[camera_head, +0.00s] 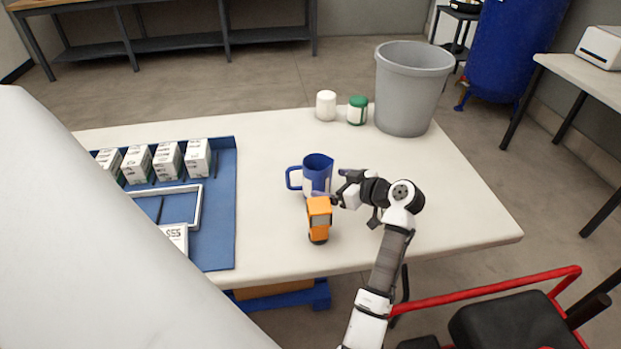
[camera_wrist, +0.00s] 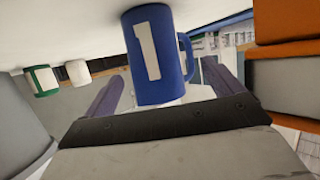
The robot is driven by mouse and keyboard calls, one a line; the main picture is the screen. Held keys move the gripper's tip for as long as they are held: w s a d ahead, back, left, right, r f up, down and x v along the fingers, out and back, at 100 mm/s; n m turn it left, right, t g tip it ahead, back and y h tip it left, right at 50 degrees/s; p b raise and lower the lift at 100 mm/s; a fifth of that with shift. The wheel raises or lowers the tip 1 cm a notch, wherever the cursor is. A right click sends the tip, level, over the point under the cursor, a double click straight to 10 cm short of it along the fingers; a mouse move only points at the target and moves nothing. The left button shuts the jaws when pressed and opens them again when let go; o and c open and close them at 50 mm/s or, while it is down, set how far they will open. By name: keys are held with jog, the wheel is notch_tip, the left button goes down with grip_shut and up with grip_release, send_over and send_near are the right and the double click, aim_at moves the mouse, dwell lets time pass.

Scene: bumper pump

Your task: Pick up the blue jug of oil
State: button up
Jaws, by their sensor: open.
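The blue jug (camera_head: 318,173) stands upright on the white table, its handle on the left and a pale label on its side. In the wrist view the jug (camera_wrist: 180,62) appears upside down, with a white "1" label facing me. My gripper (camera_head: 341,187) is at the jug's right side, reaching in roughly level. In the wrist view my gripper (camera_wrist: 160,78) is open, its purple fingers on either side of the jug's lower image part. I cannot tell whether either finger touches the jug. The fingertips are partly hidden in the head view.
An orange-and-black device (camera_head: 319,217) stands close in front of the jug and my gripper. A white jar (camera_head: 326,105), a green-lidded jar (camera_head: 357,110) and a grey bin (camera_head: 408,90) stand at the back. A blue tray (camera_head: 222,205) with several boxes lies left.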

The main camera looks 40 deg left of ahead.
aim_at(326, 181)
jog(key=x, duration=0.2)
jog(key=p+x, duration=0.2)
jog(key=x, duration=0.1)
jog(key=shift+w+a, duration=0.3)
jog(key=shift+a, duration=0.05)
jog(key=shift+a+f, duration=0.3)
jog(key=c, duration=1.2)
